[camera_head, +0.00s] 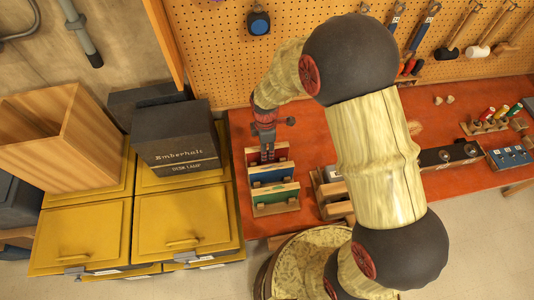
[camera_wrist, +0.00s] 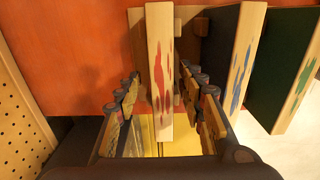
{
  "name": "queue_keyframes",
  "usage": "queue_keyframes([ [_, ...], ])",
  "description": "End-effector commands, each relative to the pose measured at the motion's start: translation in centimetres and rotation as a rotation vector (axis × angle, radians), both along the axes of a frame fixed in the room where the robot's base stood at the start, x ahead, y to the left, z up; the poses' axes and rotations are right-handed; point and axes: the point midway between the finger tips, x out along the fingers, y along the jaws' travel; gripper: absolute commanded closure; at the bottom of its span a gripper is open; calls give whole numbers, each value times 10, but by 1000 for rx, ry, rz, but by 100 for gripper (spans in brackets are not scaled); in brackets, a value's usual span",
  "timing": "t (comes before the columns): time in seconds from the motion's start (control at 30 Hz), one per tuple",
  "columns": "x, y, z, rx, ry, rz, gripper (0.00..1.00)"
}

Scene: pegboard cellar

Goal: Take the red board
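The red board (camera_wrist: 160,75), a pale wooden edge with red blotches, stands upright in the wrist view between the two fingers of my gripper (camera_wrist: 162,100). Gaps show between the fingers and the board on both sides, so the gripper looks open around it, not closed on it. In the head view the red board (camera_head: 280,153) is the rearmost in a small wooden rack, with my gripper (camera_head: 267,153) pointing down over it and hiding part of it.
A blue board (camera_head: 272,174) and a green board (camera_head: 275,196) stand in front of it in the rack, close to my right finger in the wrist view. Wooden blocks (camera_head: 333,190) lie to the right on the orange bench (camera_head: 310,130). A pegboard (camera_head: 225,60) rises behind.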

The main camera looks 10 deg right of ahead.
Motion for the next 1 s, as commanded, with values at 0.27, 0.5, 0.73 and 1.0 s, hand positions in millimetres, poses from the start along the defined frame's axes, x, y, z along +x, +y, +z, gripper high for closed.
queue_keyframes([
  [0.27,-3,-5,-35,0,1,-2,61],
  [0.5,-2,-4,-54,0,-1,-2,61],
  [0.73,-2,-4,-54,0,-2,-3,62],
  [1.0,-2,-4,-54,0,-2,-3,78],
])
